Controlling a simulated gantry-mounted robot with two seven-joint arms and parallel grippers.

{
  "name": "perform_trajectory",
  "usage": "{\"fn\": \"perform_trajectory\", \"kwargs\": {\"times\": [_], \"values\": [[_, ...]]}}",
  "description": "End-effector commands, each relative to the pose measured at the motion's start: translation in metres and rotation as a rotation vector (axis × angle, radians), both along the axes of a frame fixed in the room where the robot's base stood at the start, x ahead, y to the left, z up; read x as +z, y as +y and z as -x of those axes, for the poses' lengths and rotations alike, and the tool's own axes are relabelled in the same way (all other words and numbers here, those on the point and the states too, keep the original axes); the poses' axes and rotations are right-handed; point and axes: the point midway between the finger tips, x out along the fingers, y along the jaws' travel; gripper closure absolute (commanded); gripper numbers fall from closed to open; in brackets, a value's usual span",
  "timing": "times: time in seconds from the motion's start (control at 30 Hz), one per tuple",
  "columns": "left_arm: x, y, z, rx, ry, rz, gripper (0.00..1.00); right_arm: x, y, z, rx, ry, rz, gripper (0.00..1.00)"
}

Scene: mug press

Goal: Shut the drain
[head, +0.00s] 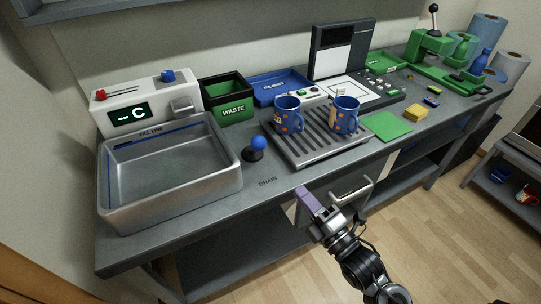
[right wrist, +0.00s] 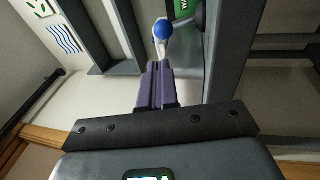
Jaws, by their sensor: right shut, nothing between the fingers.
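The drain lever is a blue ball knob (head: 257,143) on a dark base, standing on the counter to the right of the grey metal sink basin (head: 170,208). The word DRAIN is printed on the counter in front of it. My right gripper (head: 301,191) has purple fingers, shut and empty. In the head view it is at the counter's front edge, to the right of and nearer than the knob, apart from it. In the right wrist view the blue knob (right wrist: 161,31) shows just beyond the closed fingertips (right wrist: 158,66). My left gripper is not in view.
A control box (head: 145,100) stands behind the basin. A green WASTE bin (head: 228,100) is behind the knob. A slatted drip tray (head: 318,140) with two blue mugs lies to the right. A drawer handle (head: 352,190) juts out below the counter edge.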

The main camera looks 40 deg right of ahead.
Motion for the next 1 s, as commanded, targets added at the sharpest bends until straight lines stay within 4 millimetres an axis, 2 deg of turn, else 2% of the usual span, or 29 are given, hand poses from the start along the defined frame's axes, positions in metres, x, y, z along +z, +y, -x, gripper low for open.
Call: {"fn": "perform_trajectory", "kwargs": {"times": [0.17, 0.37, 1.0], "values": [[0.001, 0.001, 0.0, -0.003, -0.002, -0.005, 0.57, 0.001, 0.0, -0.003, 0.0, -0.001, -0.001, 1.0], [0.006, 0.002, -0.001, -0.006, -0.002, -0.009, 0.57, 0.006, -0.002, -0.018, 0.0, -0.003, -0.001, 1.0], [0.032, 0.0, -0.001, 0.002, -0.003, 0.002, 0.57, 0.028, -0.01, -0.117, 0.0, -0.002, 0.0, 1.0]]}}
